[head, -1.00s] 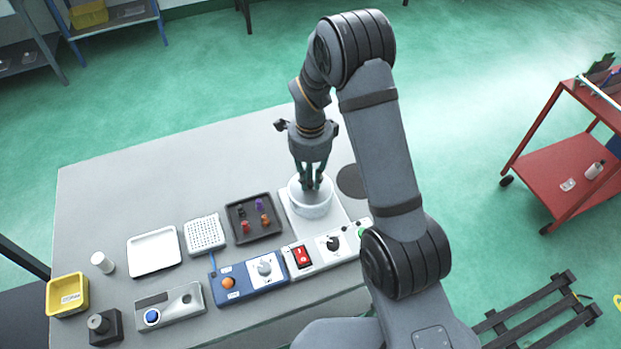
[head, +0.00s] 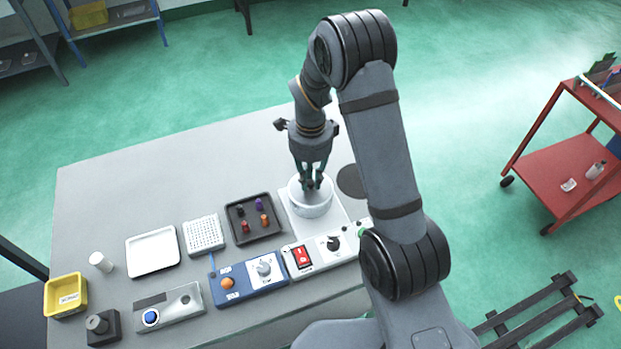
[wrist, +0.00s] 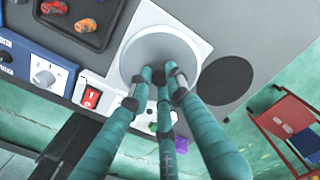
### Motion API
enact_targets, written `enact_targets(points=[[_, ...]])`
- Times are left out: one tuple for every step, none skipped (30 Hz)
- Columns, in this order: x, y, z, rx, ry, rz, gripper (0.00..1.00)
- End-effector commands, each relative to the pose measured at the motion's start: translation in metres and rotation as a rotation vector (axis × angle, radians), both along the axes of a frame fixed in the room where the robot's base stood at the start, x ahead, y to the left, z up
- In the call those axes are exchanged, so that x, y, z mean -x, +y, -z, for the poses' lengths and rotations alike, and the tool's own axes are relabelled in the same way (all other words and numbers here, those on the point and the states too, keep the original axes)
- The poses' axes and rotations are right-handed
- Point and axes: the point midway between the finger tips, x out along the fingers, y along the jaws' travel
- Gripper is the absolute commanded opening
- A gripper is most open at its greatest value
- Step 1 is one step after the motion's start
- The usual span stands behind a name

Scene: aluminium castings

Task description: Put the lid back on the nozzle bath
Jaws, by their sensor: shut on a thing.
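The nozzle bath (head: 312,210) is a round white pot on a white base with a control panel in front. My gripper (head: 313,185) points down over the middle of the pot. In the wrist view, my gripper (wrist: 160,78) is shut on the small dark knob of the lid. The lid (wrist: 150,48) is a pale grey disc covering the bath's opening, with the bath's white base (wrist: 196,44) around it. The fingers hide part of the lid. I cannot tell whether it sits fully flush on the rim.
A dark round pad (head: 352,181) lies bare right of the bath. A dark tray (head: 238,232) with several small coloured nozzles is to the left. A red switch (head: 301,256) and a blue control box (head: 248,279) stand in front. The table behind is clear.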

Motion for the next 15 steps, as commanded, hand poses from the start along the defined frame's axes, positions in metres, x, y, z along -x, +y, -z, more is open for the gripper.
enact_targets(points=[[-0.0002, 0.0, -0.0002, 0.0, 0.0, 0.0, 0.0], [-0.0002, 0.0001, -0.0003, 0.0, 0.0, 0.0, 0.0], [-0.0002, 0.0, -0.0004, 0.0, 0.0, 0.0, 0.0], [-0.0002, 0.0, -0.0004, 0.0, -0.001, 0.0, 0.0], [-0.0002, 0.0001, -0.0004, 0.0, -0.001, 0.0, 0.0], [-0.0002, 0.0001, -0.0004, 0.0, -0.001, 0.0, 0.0], [-0.0002, 0.0001, -0.0004, 0.0, -0.001, 0.0, 0.0], [-0.0002, 0.0001, -0.0004, 0.0, -0.001, -0.001, 0.0], [-0.0002, 0.0001, -0.0004, 0.0, -0.001, 0.0, 0.0], [-0.0002, 0.0001, -0.0004, 0.0, -0.001, -0.001, 0.18], [-0.0002, 0.0001, -0.0004, 0.0, -0.001, -0.001, 0.2], [-0.0002, 0.0001, -0.0004, 0.0, -0.001, -0.001, 0.22], [-0.0002, 0.0001, -0.0004, 0.0, -0.001, -0.001, 0.24], [-0.0002, 0.0001, -0.0004, 0.0, -0.001, -0.001, 0.26], [-0.0002, 0.0001, -0.0004, 0.0, -0.001, -0.001, 0.28]])
